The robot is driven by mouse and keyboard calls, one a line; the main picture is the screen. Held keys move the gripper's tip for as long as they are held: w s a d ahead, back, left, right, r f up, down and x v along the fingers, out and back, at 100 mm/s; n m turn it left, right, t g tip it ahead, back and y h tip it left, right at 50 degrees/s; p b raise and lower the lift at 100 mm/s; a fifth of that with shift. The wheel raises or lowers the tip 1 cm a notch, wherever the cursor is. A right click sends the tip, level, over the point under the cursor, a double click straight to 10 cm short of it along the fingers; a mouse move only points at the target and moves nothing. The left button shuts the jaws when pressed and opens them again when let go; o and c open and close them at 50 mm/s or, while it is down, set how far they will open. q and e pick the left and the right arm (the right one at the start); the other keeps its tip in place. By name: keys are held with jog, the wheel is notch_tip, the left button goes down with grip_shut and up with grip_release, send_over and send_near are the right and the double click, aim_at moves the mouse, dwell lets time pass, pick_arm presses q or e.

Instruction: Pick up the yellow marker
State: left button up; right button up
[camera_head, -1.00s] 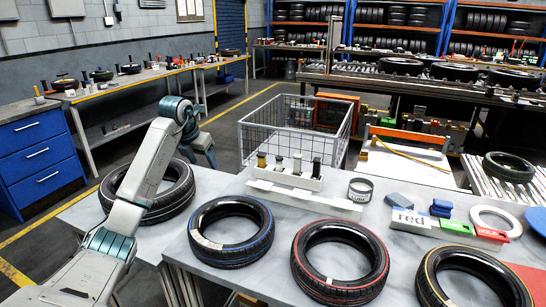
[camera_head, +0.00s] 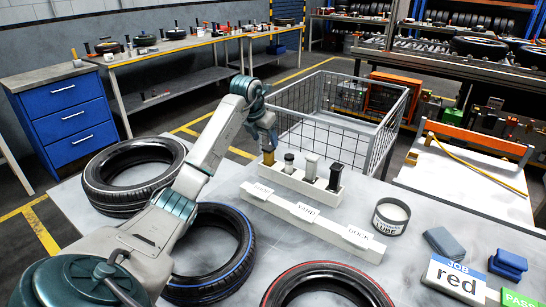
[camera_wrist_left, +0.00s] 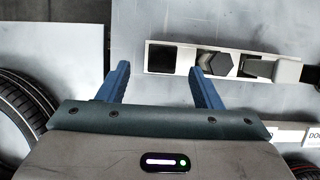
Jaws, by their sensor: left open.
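The yellow marker (camera_head: 268,158) stands upright at the left end of a white rack (camera_head: 290,184); its upper part is hidden by my left gripper. My right gripper is out of view.
Other upright pieces, including a grey one (camera_head: 311,167) and a black one (camera_head: 335,177), stand close by in the rack. A labelled white strip (camera_head: 310,220) lies in front. A lube tin (camera_head: 391,216), tyres (camera_head: 212,255) and a wire cart (camera_head: 340,115) are nearby.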

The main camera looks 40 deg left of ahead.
aim_at(269, 148)
pick_arm(q)
jog(key=shift+x, duration=0.95)
jog(key=p+x, duration=0.2)
jog(key=x, duration=0.3)
jog(key=shift+d, duration=0.1)
jog(key=shift+w+f, duration=0.15)
jog(key=shift+f, duration=0.2)
jog(key=c, duration=1.1)
